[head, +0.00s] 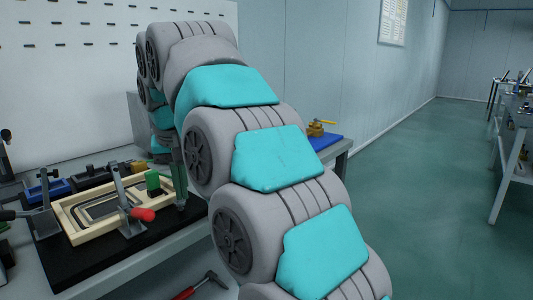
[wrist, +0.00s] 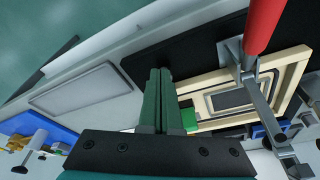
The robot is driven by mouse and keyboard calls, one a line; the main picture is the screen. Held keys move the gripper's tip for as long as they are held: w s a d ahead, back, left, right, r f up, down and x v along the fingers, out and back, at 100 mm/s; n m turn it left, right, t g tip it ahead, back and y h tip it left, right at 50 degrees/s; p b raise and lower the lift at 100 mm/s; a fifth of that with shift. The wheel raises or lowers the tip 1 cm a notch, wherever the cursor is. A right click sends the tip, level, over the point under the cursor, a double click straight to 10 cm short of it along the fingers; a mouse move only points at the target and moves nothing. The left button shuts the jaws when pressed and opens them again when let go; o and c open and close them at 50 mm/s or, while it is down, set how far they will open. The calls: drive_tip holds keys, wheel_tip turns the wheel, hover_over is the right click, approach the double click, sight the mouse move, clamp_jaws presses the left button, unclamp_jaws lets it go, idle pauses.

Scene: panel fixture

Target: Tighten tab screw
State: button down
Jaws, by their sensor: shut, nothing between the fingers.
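My gripper (wrist: 158,98) is shut and empty, its two green fingers side by side in the wrist view. In the head view my gripper (head: 180,203) points down at the right end of the wooden fixture frame (head: 98,234). The frame (wrist: 212,78) lies just right of the fingers in the wrist view, with a grey panel (wrist: 230,98) inside it. A green block (head: 153,183) stands at the frame's right end; a green block (wrist: 188,119) also shows beside the fingers in the wrist view. I cannot make out the tab screw; whether the fingers touch anything is unclear.
A toggle clamp with a red handle (head: 142,214) rises at the frame's front edge; its handle (wrist: 264,24) is close on the right in the wrist view. Another clamp (head: 44,205) stands at the left. A red-handled tool (head: 200,285) lies below. Open floor is at the right.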

sight(180, 205)
drive_tip(key=shift+s+b+x, duration=0.15)
drive_tip(key=shift+b+x, duration=0.1)
drive_tip(key=shift+x, duration=0.45)
drive_tip(key=shift+s+b+x, duration=0.15)
drive_tip(key=shift+b+x, duration=0.1)
drive_tip(key=shift+x, duration=0.4)
drive_tip(key=shift+d+f, duration=0.1)
drive_tip(key=shift+w, duration=0.25)
drive_tip(key=shift+a+p, duration=0.3)
drive_tip(key=shift+p, duration=0.35)
drive_tip(key=shift+s+a, duration=0.1)
drive_tip(key=shift+a, duration=0.05)
drive_tip(key=shift+a, duration=0.25)
drive_tip(key=shift+s, duration=0.2)
drive_tip(key=shift+s, duration=0.25)
